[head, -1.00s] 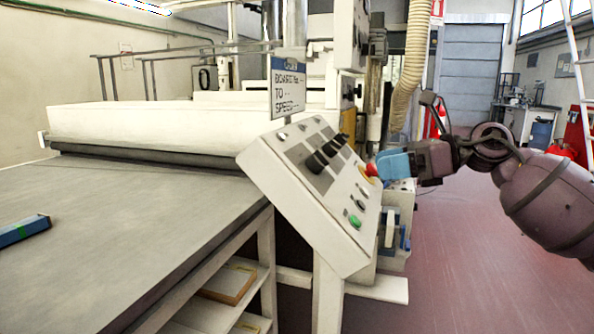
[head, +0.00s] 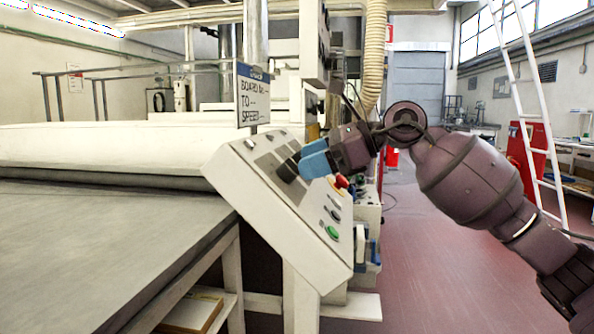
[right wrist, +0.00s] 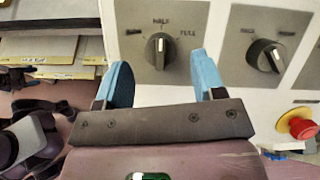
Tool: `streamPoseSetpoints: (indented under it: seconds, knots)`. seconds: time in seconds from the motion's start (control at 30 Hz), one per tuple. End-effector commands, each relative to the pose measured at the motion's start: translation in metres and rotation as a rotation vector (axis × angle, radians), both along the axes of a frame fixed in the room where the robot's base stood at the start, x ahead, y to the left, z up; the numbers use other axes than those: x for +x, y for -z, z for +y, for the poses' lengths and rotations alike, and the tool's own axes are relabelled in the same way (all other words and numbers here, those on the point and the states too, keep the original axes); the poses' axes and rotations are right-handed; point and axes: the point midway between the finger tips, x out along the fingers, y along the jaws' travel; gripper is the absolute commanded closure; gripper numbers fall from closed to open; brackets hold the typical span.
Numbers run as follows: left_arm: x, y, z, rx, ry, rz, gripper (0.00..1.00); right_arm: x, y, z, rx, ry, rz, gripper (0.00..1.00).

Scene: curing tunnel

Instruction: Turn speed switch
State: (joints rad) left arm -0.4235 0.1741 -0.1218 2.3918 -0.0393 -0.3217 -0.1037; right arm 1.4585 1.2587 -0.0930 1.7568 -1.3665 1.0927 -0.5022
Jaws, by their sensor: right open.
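The sloped white control panel (head: 245,190) stands at the end of the grey table. In the right wrist view, a black rotary switch (right wrist: 160,50) with a white pointer line has a scale reading HALF and FULL; its pointer is up, near HALF. My right gripper (right wrist: 161,64) is open, its two blue fingers on either side of this switch's line, with no clear contact. In the head view the right gripper (head: 312,160) is at the panel face beside a black knob (head: 287,170), partly covering the knobs. My left gripper is not in view.
A second black rotary switch (right wrist: 265,57) sits to the right in the wrist view, with a red emergency button (right wrist: 299,125) below it. A green button (head: 332,232) is lower on the panel. A sign (head: 253,95) stands above the panel.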

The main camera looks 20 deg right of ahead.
Motion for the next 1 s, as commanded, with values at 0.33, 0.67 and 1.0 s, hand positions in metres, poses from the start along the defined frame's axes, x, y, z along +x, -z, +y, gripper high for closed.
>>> streamPoseSetpoints:
  seconds: [0.33, 0.67, 1.0]
  knots:
    - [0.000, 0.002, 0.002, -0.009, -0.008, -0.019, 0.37, 0.013, 0.010, 0.020, 0.000, 0.001, 0.000, 0.37]
    - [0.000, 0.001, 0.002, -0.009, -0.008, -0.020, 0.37, 0.013, 0.009, 0.021, 0.000, 0.001, 0.000, 0.48]
    - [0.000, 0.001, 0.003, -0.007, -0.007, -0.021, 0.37, 0.013, 0.009, 0.021, 0.000, 0.002, 0.000, 0.86]
